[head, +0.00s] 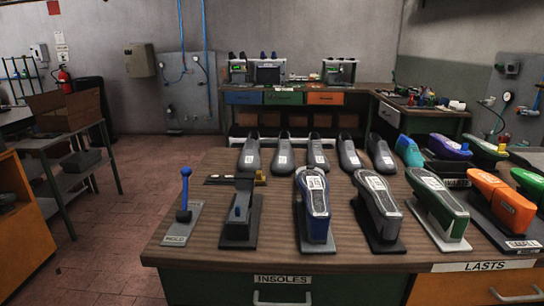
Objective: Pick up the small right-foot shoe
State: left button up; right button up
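I cannot tell from this view which is small or which is for the right foot; the labels are too small to read. Neither of my grippers shows in the head view.
In front of the shoes are a blue-knobbed lever (184,195), a dark press-like fixture (239,212), and labelled lasts: blue (315,205), dark grey (378,204), green (438,204). An orange last (501,200) and more crowd the right. The wooden tabletop (200,165) is clearer at left.

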aim_at(317, 151)
jog(key=j+u, duration=0.1)
jog(key=u, duration=2.7)
jog(key=i+l, duration=0.2)
jog(key=i, duration=0.3)
jog(key=i+l+u, duration=0.1)
jog(key=i, duration=0.45)
jog(key=i+l+z, duration=0.1)
jog(key=i+z, duration=0.35)
jog(key=i+j+z, duration=0.1)
jog(key=i+z, duration=0.3)
jog(key=i, duration=0.15)
jog(key=i+l+z, duration=0.1)
jog(key=i+z, duration=0.15)
jog(key=z, duration=0.15)
jog(key=i+z, duration=0.55)
jog(key=z, duration=0.2)
jog(key=i+z, duration=0.3)
jog(key=i, duration=0.25)
jog(key=i+z, duration=0.35)
jog(key=i, duration=0.25)
jog(key=i+z, duration=0.2)
jog(key=i, duration=1.1)
jog(key=i+j+z, duration=0.15)
jog(key=i, duration=1.15)
